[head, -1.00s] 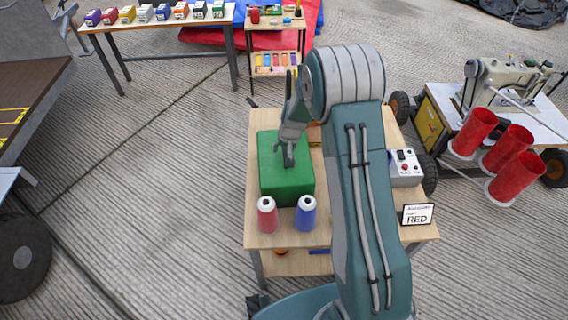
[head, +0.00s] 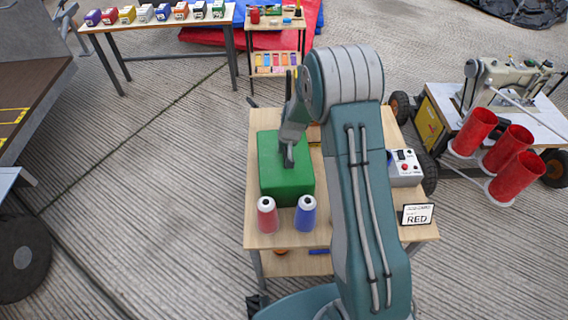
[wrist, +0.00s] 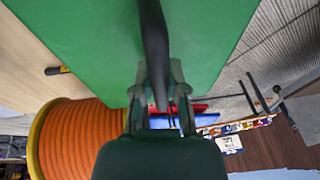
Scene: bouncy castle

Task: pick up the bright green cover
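The bright green cover (head: 285,182) is a box shape standing on the wooden table, left of my arm. Its green surface fills much of the wrist view (wrist: 85,40), with a dark bar-like handle (wrist: 153,40) across it. My gripper (head: 289,162) is at the top of the cover. In the wrist view my gripper's fingers (wrist: 158,105) lie close on both sides of the dark handle and look shut on it. The cover rests on the table. What is under it is hidden.
A red spool (head: 267,218) and a blue spool (head: 305,215) stand just in front of the cover. A control box (head: 405,168) and a sign reading RED (head: 417,214) are at the right. An orange reel (wrist: 80,140) is close by in the wrist view.

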